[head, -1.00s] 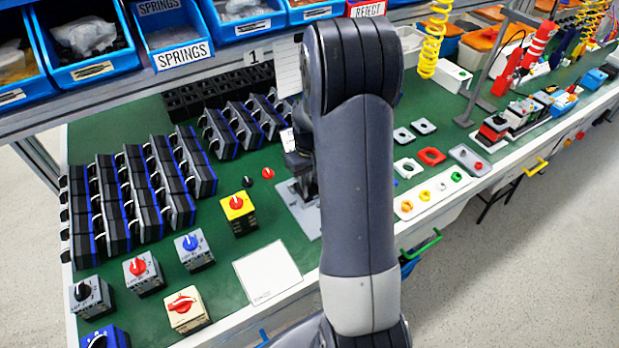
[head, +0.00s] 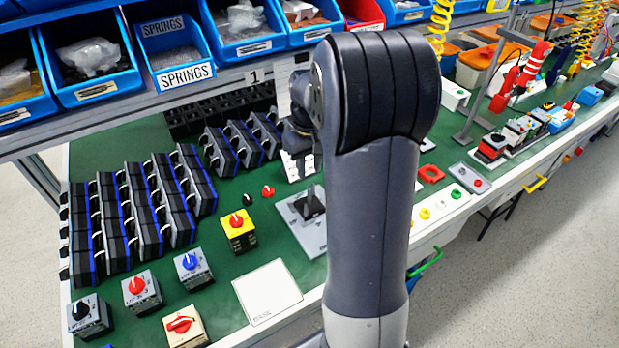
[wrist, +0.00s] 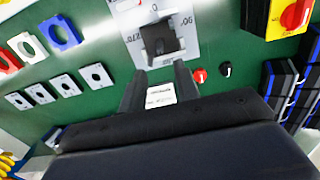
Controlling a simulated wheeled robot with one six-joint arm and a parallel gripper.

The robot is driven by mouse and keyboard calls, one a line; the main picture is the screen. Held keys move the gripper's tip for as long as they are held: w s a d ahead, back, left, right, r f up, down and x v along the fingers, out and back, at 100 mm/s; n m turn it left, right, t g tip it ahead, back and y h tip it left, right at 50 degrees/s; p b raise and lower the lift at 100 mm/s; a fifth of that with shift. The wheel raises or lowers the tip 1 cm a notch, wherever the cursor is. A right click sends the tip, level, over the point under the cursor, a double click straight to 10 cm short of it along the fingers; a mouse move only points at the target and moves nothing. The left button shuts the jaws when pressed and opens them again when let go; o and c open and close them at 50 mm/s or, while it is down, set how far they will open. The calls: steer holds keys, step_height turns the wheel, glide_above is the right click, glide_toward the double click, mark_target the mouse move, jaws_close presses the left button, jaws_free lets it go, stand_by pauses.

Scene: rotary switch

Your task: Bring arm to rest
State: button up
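The rotary switch is a grey plate (head: 300,232) with a black knob (head: 312,203), lying on the green bench just left of my arm. In the wrist view the knob (wrist: 158,40) sits on its marked plate (wrist: 190,42), beyond my fingertips. My gripper (wrist: 158,80) is empty, its two dark fingers apart with green bench and a white label showing between them. It is raised clear of the knob and not touching it. In the head view my upper arm hides most of the wrist and the fingers.
A yellow switch box (head: 238,232) and small red and black knobs stand left of the plate. A white card (head: 267,290) lies in front. Rows of black modules (head: 130,215) fill the left. Blue bins (head: 165,50) hang along the shelf behind.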

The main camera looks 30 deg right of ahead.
mark_target(310, 190)
steer(key=shift+r, duration=0.45)
steer(key=shift+f, duration=0.15)
step_height(310, 190, down, 13)
steer(key=shift+r+b, duration=0.1)
steer(key=shift+b, duration=0.25)
steer(key=shift+r+p, duration=0.3)
steer(key=shift+r, duration=1.3)
